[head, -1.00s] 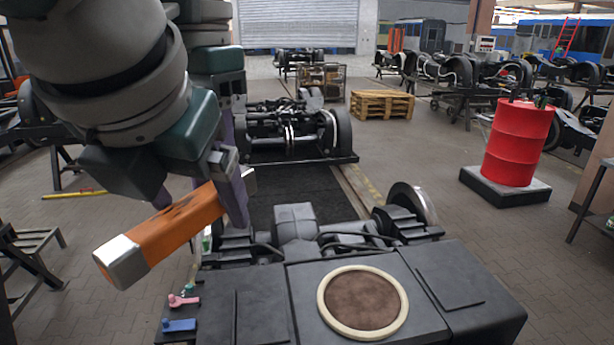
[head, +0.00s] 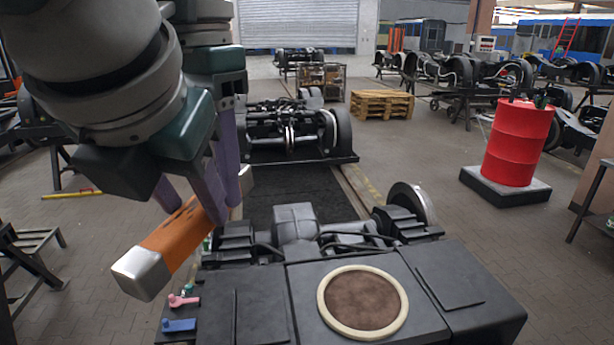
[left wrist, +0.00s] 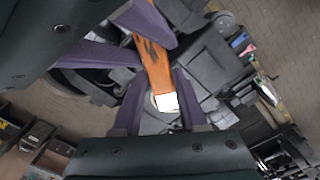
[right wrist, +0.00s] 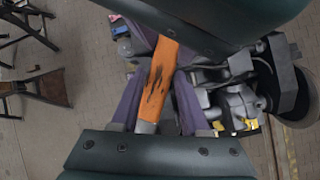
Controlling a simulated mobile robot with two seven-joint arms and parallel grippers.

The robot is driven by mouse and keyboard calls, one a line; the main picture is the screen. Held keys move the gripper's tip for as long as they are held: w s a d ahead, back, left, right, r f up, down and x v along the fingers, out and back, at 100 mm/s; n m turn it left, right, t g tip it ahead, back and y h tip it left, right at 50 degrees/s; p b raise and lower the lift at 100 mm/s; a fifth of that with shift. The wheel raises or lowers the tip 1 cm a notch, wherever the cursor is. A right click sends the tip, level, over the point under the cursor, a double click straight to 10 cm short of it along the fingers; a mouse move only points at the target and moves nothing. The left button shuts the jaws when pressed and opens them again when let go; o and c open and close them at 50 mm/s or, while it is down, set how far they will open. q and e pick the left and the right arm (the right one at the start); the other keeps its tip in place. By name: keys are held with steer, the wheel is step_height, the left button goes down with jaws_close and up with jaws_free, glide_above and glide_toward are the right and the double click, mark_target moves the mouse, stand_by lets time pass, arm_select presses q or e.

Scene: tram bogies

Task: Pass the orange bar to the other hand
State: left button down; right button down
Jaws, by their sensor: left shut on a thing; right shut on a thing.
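The orange bar (head: 172,238) has pale metal end caps and dark stains. It is held in the air at the left of the head view, slanting from near left to far right. In the left wrist view the bar (left wrist: 155,65) runs between the fingers, with a white cap showing. In the right wrist view the stained part of the bar (right wrist: 157,80) lies between the fingers.
Below the bar stands a dark bogie frame (head: 255,305) with a cream ring (head: 405,300) on top. Pink (head: 182,300) and blue (head: 178,325) small parts lie on its left side. A red drum (head: 518,142) stands at right. Floor between is clear.

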arm_select(q)
steer(key=c, duration=0.7)
jaws_free()
steer(key=shift+a, duration=0.3)
steer(key=o, duration=0.3)
steer(key=shift+s+d, duration=0.1)
steer(key=shift+d, duration=0.05)
